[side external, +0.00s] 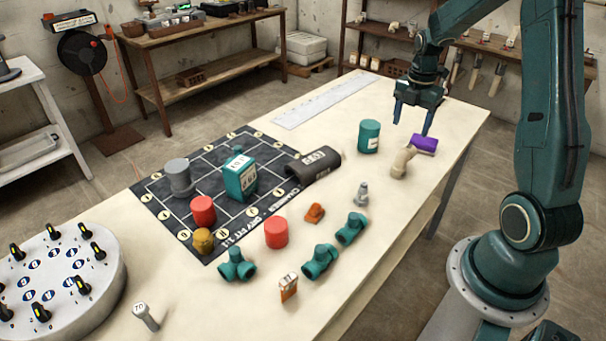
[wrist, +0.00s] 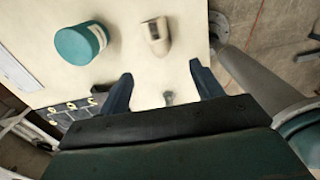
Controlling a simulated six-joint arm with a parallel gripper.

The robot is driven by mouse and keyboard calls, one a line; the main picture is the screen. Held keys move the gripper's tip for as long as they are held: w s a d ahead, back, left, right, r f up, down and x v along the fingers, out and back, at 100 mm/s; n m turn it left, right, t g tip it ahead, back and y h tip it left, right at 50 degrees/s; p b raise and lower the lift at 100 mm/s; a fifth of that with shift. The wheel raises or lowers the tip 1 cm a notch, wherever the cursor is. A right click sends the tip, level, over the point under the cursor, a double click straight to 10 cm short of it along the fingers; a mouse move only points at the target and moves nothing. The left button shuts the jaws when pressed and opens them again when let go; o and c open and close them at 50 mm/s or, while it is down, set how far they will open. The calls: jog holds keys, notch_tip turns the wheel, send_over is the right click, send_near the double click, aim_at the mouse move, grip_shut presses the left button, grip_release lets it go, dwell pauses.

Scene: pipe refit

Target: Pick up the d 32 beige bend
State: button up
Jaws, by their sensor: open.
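The beige bend (side external: 402,162) lies on the light table near its right edge, in front of a purple block. In the wrist view the bend (wrist: 156,36) shows beyond my fingertips, with a dark mark on its side; I cannot read a size on it. My gripper (side external: 411,126) is open and empty, raised above the table behind the bend. In the wrist view my gripper (wrist: 161,70) has its two fingers well apart, with no part of the bend between them.
The purple block (side external: 424,144) lies close to the bend. A teal cylinder (side external: 369,136) stands to its left, also in the wrist view (wrist: 80,44). A grey fitting (side external: 361,194) and several teal tees (side external: 351,228) lie nearer the camera. A black marked mat (side external: 150,194) holds other parts.

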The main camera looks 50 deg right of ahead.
aim_at(402, 163)
jog(key=shift+s+d+f, duration=0.1)
jog(key=shift+d+f, duration=0.3)
jog(key=shift+f, duration=4.35)
jog(key=shift+f, duration=0.1)
jog(key=shift+f, duration=2.5)
jog(key=c, duration=1)
